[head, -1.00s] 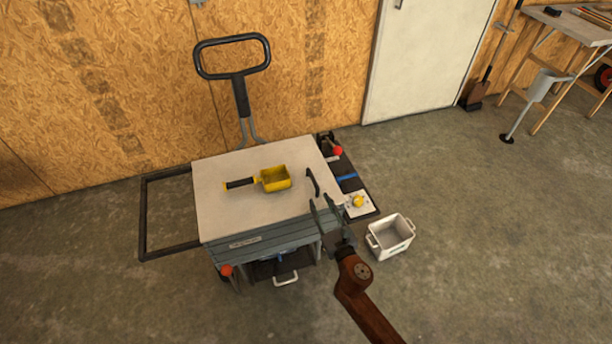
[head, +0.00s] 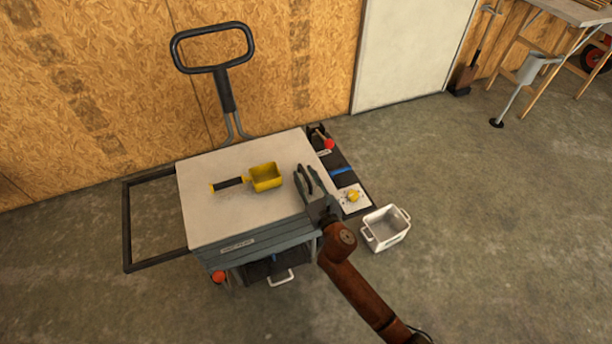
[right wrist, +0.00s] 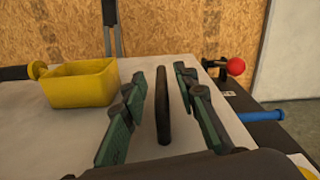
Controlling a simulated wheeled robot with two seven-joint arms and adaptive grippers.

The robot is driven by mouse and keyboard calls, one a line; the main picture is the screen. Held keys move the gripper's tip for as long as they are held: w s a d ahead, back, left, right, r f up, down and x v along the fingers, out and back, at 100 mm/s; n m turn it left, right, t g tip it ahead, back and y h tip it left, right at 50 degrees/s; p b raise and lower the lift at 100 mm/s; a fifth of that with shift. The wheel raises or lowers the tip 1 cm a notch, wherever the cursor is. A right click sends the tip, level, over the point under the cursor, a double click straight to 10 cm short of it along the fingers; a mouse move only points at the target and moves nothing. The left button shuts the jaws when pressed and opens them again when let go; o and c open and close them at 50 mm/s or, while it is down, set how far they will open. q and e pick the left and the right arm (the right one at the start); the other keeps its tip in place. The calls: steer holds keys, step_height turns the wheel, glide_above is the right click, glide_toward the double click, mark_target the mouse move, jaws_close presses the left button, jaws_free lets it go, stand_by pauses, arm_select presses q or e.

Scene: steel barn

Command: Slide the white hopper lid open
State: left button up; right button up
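The white hopper lid (head: 225,218) covers the top of the grey cart and looks closed. A black bar handle (right wrist: 162,105) stands on the lid near its right edge. My right gripper (head: 306,172) is over that edge. In the right wrist view its two green fingers (right wrist: 171,72) are open, one on each side of the handle, with gaps between. In the head view the fingers largely hide the handle. My left gripper is not in view.
A yellow scoop (head: 265,178) with a black grip lies on the lid. A side shelf (head: 338,160) with a red knob (head: 329,144) and a yellow knob (head: 353,196) adjoins the cart's right. A white bin (head: 386,229) stands on the floor at right.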

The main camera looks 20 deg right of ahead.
steer(key=shift+w, duration=0.15)
steer(key=shift+d, duration=0.1)
jaws_close()
steer(key=shift+d, duration=0.1)
stand_by(0.5)
